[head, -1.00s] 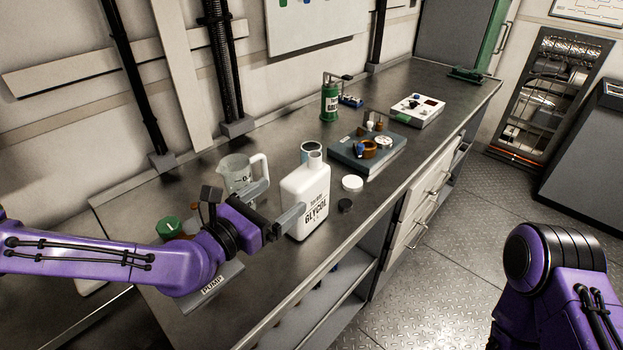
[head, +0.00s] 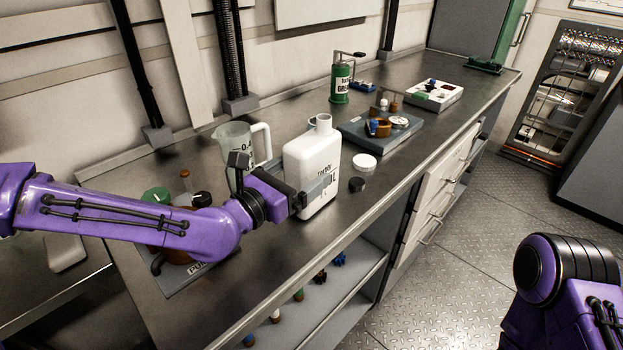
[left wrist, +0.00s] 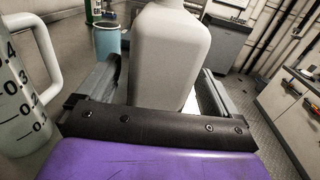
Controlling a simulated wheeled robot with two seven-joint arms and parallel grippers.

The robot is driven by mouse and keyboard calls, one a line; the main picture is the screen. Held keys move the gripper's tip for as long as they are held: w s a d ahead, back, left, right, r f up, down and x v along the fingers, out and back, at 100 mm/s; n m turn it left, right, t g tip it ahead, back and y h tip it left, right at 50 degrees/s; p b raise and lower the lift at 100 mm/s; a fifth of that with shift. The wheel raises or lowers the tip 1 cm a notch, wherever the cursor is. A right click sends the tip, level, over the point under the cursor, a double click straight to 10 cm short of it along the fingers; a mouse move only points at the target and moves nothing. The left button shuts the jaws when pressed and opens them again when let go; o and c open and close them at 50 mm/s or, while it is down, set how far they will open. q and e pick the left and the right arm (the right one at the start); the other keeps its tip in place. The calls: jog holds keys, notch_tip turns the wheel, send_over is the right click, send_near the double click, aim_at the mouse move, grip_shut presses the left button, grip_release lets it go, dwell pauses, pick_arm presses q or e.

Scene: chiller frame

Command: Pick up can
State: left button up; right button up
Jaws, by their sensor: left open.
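The can is a white jug-like container (head: 318,155) with a narrow open neck and printed lettering, standing upright on the metal bench. It also shows in the left wrist view (left wrist: 168,50). My left gripper (head: 310,180) is open around the can's lower body, with one finger across its printed face and the other behind it, mostly hidden. In the left wrist view my left gripper (left wrist: 163,85) has a finger on each side of the can; I cannot tell whether they touch it. My right gripper is out of view.
A clear measuring jug (head: 232,150) stands close left of the can. A white lid (head: 364,163) and a black cap (head: 357,184) lie to its right. A grey tray (head: 360,136) with small parts and a green grease container (head: 341,84) are farther back. A teal cup (left wrist: 107,40) stands behind.

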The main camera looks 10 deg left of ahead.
pick_arm(q)
jog(key=x, duration=0.3)
jog(key=shift+s+a, duration=0.15)
jog(key=shift+c, duration=0.9)
jog(key=c, duration=1.5)
jog(key=shift+r, duration=0.1)
grip_shut()
